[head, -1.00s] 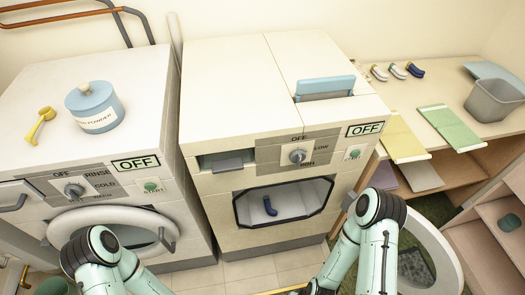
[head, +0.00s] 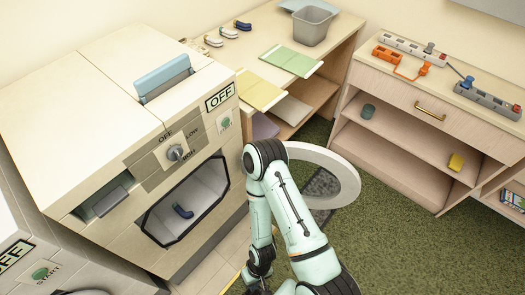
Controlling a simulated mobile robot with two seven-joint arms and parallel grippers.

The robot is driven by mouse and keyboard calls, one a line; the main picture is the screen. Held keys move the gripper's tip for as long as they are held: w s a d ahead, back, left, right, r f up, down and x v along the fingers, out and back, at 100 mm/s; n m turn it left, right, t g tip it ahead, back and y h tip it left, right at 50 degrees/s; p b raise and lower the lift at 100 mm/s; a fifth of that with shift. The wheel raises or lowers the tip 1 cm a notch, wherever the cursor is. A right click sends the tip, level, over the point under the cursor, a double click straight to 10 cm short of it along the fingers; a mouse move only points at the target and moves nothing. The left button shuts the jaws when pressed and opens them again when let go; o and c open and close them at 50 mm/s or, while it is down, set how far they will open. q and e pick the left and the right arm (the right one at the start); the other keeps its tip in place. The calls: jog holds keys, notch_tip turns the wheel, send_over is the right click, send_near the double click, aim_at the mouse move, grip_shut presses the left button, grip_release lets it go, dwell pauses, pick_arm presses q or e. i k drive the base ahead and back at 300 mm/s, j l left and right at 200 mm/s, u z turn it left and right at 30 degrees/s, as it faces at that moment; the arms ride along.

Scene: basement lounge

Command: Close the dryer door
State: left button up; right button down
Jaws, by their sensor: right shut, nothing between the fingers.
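The dryer (head: 85,110) stands at the left, its front facing right, with OFF on its panel. Its square opening (head: 160,228) is uncovered, and a dark blue sock-like item (head: 183,211) lies inside. The round white-rimmed dryer door (head: 345,180) stands swung wide open to the right of the dryer, partly hidden behind my right arm. My right gripper (head: 257,283) is low at the bottom edge, in front of the dryer and below the door. It is shut and empty, its tips partly cut off. My left gripper is not in view.
A low shelf unit with folded cloths (head: 292,60) and a grey bin (head: 313,25) stands behind the door. A wooden cabinet (head: 405,125) with power strips is at the right. Green carpet (head: 400,235) lies open at the lower right. The washer's corner (head: 30,255) shows lower left.

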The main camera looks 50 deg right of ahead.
aim_at(349, 179)
jog(key=k+l, duration=0.15)
jog(key=l, duration=0.2)
jog(key=k+l, duration=0.1)
jog(key=l, duration=0.3)
jog(key=k+l, duration=0.15)
jog(key=l, duration=0.2)
jog(key=k+l, duration=0.15)
jog(key=l, duration=0.25)
jog(key=k+l, duration=0.1)
jog(key=l, duration=0.25)
jog(key=k+l, duration=0.15)
jog(key=l, duration=0.25)
jog(key=k+l, duration=0.1)
jog(key=l, duration=0.25)
jog(key=j+z, duration=0.1)
jog(key=j, duration=0.4)
